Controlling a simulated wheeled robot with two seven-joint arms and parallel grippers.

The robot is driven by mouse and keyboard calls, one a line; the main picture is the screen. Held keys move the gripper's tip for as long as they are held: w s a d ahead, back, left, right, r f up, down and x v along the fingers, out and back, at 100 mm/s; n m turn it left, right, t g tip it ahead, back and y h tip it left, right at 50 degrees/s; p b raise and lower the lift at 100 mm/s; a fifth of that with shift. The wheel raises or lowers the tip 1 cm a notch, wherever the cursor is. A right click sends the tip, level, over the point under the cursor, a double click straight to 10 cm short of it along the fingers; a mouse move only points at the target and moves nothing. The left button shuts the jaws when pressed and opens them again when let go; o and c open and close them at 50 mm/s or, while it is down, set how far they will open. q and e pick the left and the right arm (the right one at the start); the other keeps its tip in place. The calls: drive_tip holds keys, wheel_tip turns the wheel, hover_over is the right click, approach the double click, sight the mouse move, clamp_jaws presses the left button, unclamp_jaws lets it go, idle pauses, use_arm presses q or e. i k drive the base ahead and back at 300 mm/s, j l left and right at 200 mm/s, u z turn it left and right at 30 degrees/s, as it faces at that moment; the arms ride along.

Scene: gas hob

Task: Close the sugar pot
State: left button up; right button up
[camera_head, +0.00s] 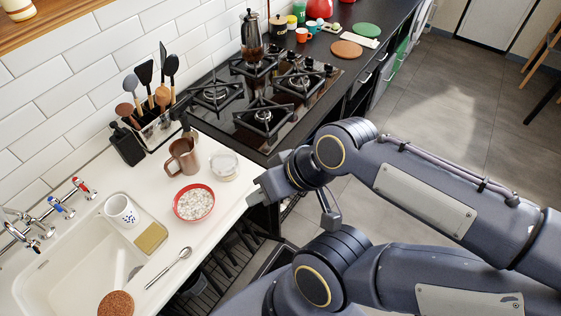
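A small round pale jar (224,166), which looks like the sugar pot, stands on the white counter close to its right edge, beside a brown metal jug. Its top looks whitish; I cannot tell whether a lid is on it. My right gripper (255,191) is at the counter's edge, to the lower right of the jar and apart from it. Its fingers are small and seen at an angle, so I cannot tell whether they are open or shut. I see nothing held in it. My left gripper is not in view.
A red bowl (194,203) with pale contents stands left of my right gripper. The brown jug (183,157) is behind it. A spoon (169,268) lies near the sink (70,262). The gas hob (262,100) lies beyond, with a moka pot (252,38).

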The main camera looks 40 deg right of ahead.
sight(223, 162)
drive_tip(key=l+z, duration=0.1)
drive_tip(key=z, duration=0.8)
drive_tip(key=k+u, duration=0.15)
drive_tip(key=u, duration=0.2)
drive_tip(key=i+l+u, duration=0.1)
drive_tip(key=l+u, duration=1.05)
drive_tip(key=i+j, duration=0.05)
drive_tip(key=j, duration=0.05)
